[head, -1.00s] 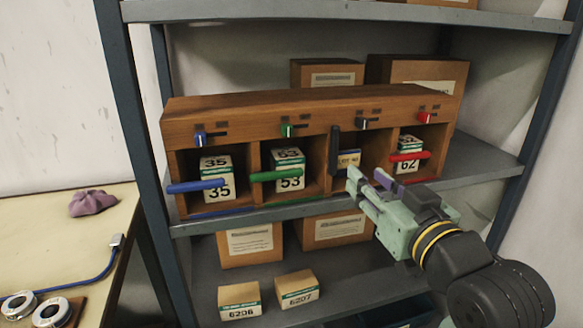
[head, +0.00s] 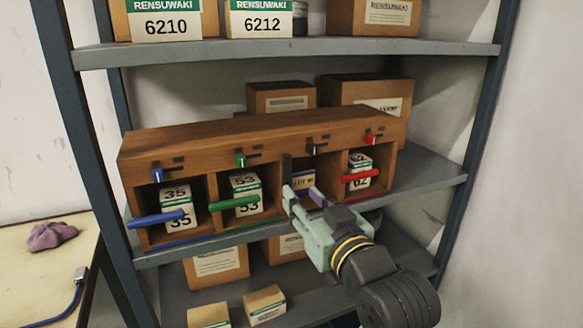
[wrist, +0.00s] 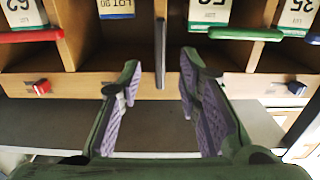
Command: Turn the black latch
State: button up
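The black latch (head: 288,167) is a bar standing upright at the divider left of the third compartment of a wooden rack (head: 265,140). A small black knob (head: 312,148) sits on the rack front above that compartment. My gripper (head: 303,192) is open and empty, in front of the third compartment at the latch's lower end. In the wrist view the black latch (wrist: 160,50) shows in the gap between the two spread fingers of my gripper (wrist: 160,72). I cannot tell whether they touch it.
Blue (head: 157,220), green (head: 235,202) and red (head: 361,175) bars lie across the other compartments, with boxes behind them. A box (head: 304,180) stands in the third compartment. Shelves lie above and below. A table with a purple cloth (head: 51,236) is at left.

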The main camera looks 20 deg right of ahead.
aim_at(289, 182)
jog(key=w, duration=0.5)
jog(key=shift+w+a, duration=0.1)
jog(key=shift+w, duration=0.25)
jog(key=shift+c, duration=0.2)
grip_shut()
dwell(0.4)
